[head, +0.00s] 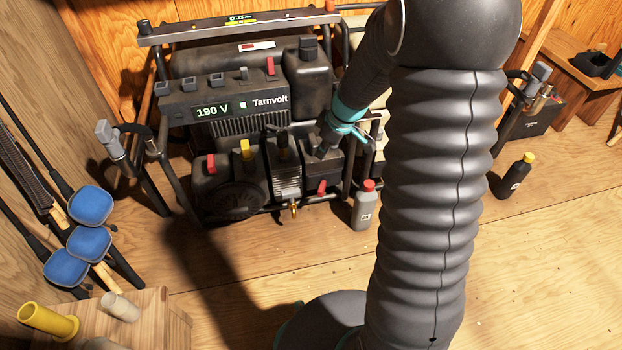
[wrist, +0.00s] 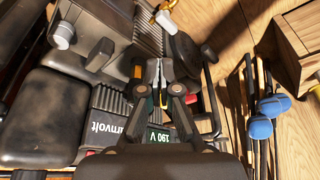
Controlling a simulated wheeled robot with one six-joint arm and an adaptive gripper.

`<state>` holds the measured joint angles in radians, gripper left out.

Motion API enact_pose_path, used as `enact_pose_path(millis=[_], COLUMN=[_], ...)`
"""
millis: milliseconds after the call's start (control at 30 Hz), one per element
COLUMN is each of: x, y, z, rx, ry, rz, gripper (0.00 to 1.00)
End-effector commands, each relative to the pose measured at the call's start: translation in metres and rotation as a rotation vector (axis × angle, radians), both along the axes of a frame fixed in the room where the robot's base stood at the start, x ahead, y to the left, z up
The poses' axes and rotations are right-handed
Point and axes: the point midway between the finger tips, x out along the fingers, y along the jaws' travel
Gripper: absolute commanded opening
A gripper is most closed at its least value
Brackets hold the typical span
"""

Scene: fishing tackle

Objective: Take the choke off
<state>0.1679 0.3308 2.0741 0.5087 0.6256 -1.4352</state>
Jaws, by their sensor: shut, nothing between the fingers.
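A black generator marked Tarnvolt (head: 225,108) stands on the wooden floor, its display reading 190 V. Its lower front carries a red lever (head: 322,187) at right, a yellow-topped part (head: 245,150) and a red part (head: 211,163) at left, and a brass fitting (head: 293,208) low in the middle. I cannot tell which of these is the choke. My gripper (head: 322,150) is shut and empty at the generator's right front, pointing down. In the wrist view my gripper (wrist: 153,72) is over the generator's ribbed body; its fingers hide what is directly below.
A grey bottle with a red cap (head: 364,206) stands right of the generator. A dark bottle with a yellow cap (head: 515,177) is farther right. Rods with blue heads (head: 90,204) lean at left, above a wooden block (head: 160,310). Open floor lies in front.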

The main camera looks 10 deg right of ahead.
Motion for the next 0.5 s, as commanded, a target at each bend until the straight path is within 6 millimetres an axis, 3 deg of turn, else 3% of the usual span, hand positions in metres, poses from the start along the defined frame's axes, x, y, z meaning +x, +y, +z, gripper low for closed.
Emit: enact_pose_path(millis=[33,200,333,500], x=[0.008,0.026,0.032,0.035], y=[-0.004,-0.015,-0.02,-0.022], z=[-0.028,-0.086,-0.112,-0.123], rx=[0.002,0.002,0.0,-0.002], ry=[0.009,0.005,0.001,-0.003], rz=[0.025,0.116,0.158,0.179], gripper=[0.0,0.0,0.0,0.0])
